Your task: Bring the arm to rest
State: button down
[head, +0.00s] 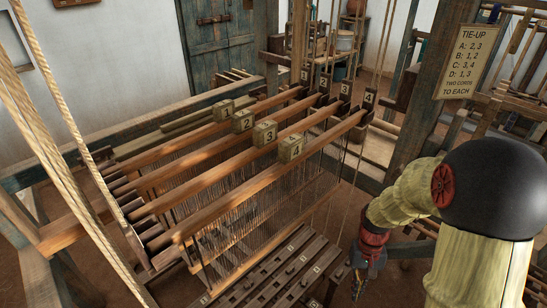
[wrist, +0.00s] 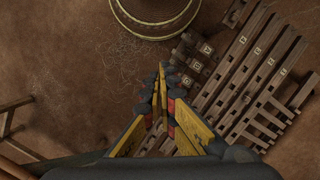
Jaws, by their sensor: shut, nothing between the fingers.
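My arm comes in at the right of the head view, bent, with my gripper (head: 358,283) hanging down at the lower middle right. In the wrist view my gripper (wrist: 160,80) has its yellow and black fingers closed together, with nothing between them. It is in the air above the brown floor (wrist: 60,70) and touches nothing that I can see. The loom's shafts, with blocks numbered 1 to 4 such as block 4 (head: 290,148), are to the left of my gripper.
A row of wooden treadles (wrist: 245,75) lies below to the right, with lettered blocks (wrist: 195,67) beside it. A round basket-like container (wrist: 155,15) stands ahead of the fingers. A tie-up sign (head: 470,61) hangs on a post (head: 425,90). Thick ropes (head: 55,150) cross the left.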

jog(key=s+a+r+t, duration=0.2)
jog(key=s+r+t, duration=0.1)
jog(key=r, duration=0.6)
jog(key=s+a+r+n+t, duration=0.1)
jog(key=s+r, duration=0.3)
jog(key=r, duration=0.6)
jog(key=s+a+r+n+t, duration=0.1)
jog(key=s+a+r+t, duration=0.2)
jog(key=r, duration=0.7)
jog(key=shift+s+t+h+p, duration=0.35)
jog(key=shift+s+t, duration=0.3)
jog(key=shift+t, duration=0.15)
